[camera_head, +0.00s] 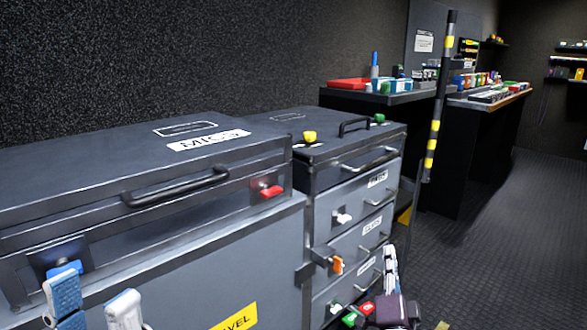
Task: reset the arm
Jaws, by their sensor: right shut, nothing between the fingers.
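My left gripper (93,298) is at the bottom left, in front of the large grey case. Its two fingers, one blue and one whitish, stand apart with nothing seen between them. My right gripper (389,258) is low at the bottom centre-right, beside the drawer unit. Its pale fingers are together and point up, and nothing shows between them. Most of both arms lies outside the view.
A large grey case (60,180) labelled MICS, with red and blue latches, fills the left. A grey drawer unit (350,185) stands beside it. A black-and-yellow pole (438,110) rises behind. Cluttered counters (400,97) line the back. The dark floor (500,245) at right is open.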

